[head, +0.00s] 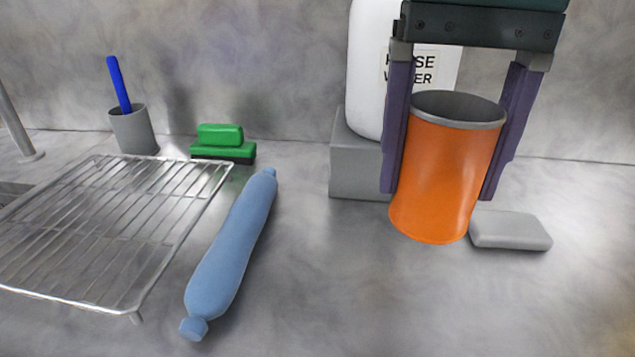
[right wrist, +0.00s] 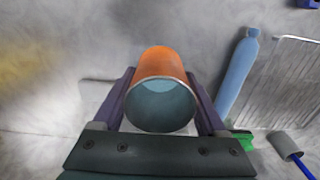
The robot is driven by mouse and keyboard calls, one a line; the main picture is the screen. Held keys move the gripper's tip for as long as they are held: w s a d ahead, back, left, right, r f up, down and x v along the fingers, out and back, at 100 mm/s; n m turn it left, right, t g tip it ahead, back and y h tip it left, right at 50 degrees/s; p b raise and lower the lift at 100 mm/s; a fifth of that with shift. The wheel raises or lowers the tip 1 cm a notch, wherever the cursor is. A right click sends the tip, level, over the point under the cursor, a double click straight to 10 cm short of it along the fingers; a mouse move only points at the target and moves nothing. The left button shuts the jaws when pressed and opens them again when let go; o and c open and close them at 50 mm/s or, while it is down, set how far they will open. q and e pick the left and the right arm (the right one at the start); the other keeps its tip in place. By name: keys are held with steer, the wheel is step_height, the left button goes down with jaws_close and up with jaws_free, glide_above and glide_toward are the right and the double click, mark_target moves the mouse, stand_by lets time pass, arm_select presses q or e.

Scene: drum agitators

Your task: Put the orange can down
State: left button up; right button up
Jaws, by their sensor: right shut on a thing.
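The orange can (head: 446,178) is an open, empty-looking cylinder with a grey rim, slightly tilted in the head view. My right gripper (head: 441,185) is shut on it, with one purple finger on each side. The can also shows in the right wrist view (right wrist: 162,63), between the fingers of my right gripper (right wrist: 163,92), its open mouth facing the camera. I cannot tell whether its base touches the counter (head: 330,290). My left gripper is in neither view.
A grey block (head: 357,160) with a white container (head: 372,60) stands behind the can. A light grey slab (head: 510,231) lies close at its right. The front counter is clear.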

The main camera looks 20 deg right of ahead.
step_height(320, 180, down, 13)
steer(key=b, duration=0.2)
steer(key=shift+f+b, duration=0.2)
steer(key=shift+b, duration=0.15)
steer(key=shift+f, duration=0.25)
steer(key=o, duration=1.3)
steer(key=shift+o, duration=0.2)
